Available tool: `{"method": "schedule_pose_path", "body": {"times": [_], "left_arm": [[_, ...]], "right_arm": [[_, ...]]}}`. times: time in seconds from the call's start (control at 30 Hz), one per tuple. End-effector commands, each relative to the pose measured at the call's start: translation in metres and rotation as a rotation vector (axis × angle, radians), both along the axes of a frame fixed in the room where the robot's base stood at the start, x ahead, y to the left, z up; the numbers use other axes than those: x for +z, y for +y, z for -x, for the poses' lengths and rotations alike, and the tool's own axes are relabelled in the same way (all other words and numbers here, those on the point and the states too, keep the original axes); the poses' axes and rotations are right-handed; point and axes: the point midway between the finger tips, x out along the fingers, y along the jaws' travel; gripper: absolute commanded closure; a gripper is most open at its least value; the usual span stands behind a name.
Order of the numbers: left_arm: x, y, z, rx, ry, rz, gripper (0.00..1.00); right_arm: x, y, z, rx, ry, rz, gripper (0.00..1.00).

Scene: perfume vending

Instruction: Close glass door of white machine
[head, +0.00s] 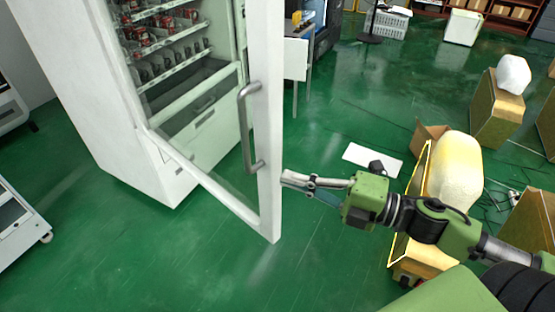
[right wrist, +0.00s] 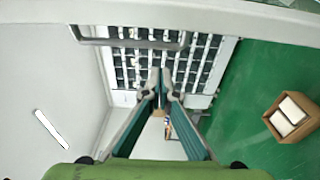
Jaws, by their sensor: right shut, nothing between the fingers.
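The white machine (head: 105,95) stands at the left in the head view, with shelves of red and dark goods inside. Its glass door stands wide open toward me, with a white frame (head: 268,130) and a grey bar handle (head: 246,130). My right gripper (head: 286,178) is shut and empty, its tips at or very near the outer edge of the door frame, right of the handle's lower end. In the right wrist view my right gripper (right wrist: 161,75) points at the machine's shelves (right wrist: 130,62), with the handle (right wrist: 130,42) above it. My left gripper is not in view.
A box with a pale wrapped bundle (head: 454,172) stands close to my right arm. A white sheet (head: 371,160) lies on the green floor. Another box with a white bag (head: 497,115) stands at the right. The floor in front of the machine is clear.

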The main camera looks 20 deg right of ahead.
Motion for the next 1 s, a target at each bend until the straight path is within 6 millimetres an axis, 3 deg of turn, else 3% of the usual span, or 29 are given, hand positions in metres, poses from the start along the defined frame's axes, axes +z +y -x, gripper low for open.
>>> {"method": "schedule_pose_path", "body": {"times": [0.73,0.83,1.0], "left_arm": [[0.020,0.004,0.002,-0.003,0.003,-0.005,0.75],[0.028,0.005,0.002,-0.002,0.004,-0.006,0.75],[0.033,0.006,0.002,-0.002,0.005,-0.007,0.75]], "right_arm": [[0.003,0.046,-0.050,-0.001,-0.002,0.002,1.00],[0.002,0.027,-0.057,-0.007,0.004,0.002,1.00],[0.000,0.012,-0.063,-0.004,0.003,0.001,1.00]]}}
